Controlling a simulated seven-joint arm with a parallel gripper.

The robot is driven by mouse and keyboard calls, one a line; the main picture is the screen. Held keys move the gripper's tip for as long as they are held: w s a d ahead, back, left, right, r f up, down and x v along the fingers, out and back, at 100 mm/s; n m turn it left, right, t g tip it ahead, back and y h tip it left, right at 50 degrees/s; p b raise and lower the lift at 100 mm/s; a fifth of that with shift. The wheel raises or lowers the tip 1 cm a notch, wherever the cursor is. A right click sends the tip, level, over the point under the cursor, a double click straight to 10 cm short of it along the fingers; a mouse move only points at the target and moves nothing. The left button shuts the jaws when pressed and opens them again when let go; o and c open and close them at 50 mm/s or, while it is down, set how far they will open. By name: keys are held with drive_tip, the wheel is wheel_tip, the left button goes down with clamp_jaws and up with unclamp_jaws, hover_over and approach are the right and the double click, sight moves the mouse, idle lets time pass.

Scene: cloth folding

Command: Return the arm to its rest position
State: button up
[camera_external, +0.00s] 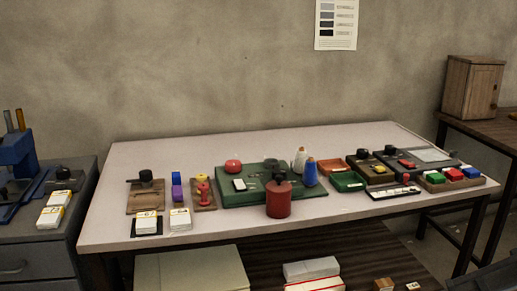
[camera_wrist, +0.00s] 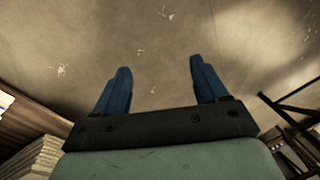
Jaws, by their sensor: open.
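My gripper (camera_wrist: 160,63) shows in the wrist view with its two blue fingers spread wide apart. Nothing is between them. Behind the fingers is a mottled brown surface with a few pale marks, and no object is near the fingertips. I cannot make out my arm or gripper in the external view, so its place relative to the table (camera_external: 110,220) cannot be told there. I see no cloth in either view.
Small items crowd the pale tabletop, including a green board (camera_external: 235,198), a red canister (camera_external: 278,203) and blocks (camera_external: 453,175) at the right. The table's back strip is clear. A grey cabinet (camera_external: 30,262) stands left; a wooden box (camera_external: 470,87) sits right.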

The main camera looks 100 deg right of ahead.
drive_tip(key=s+a+f+n+g+h, duration=0.1)
drive_tip(key=s+a+f+g, duration=0.1)
drive_tip(key=s, duration=0.9)
drive_tip(key=s+a+f+n+g, duration=0.1)
drive_tip(key=s+a+f+g, duration=0.2)
drive_tip(key=s+a, duration=0.4)
drive_tip(key=s+a+f+n+g+h, duration=0.1)
drive_tip(key=s+a+f+g, duration=0.2)
drive_tip(key=s, duration=1.4)
drive_tip(key=shift+a+f+h, duration=0.3)
drive_tip(key=shift+a, duration=0.55)
drive_tip(key=shift+s, duration=0.1)
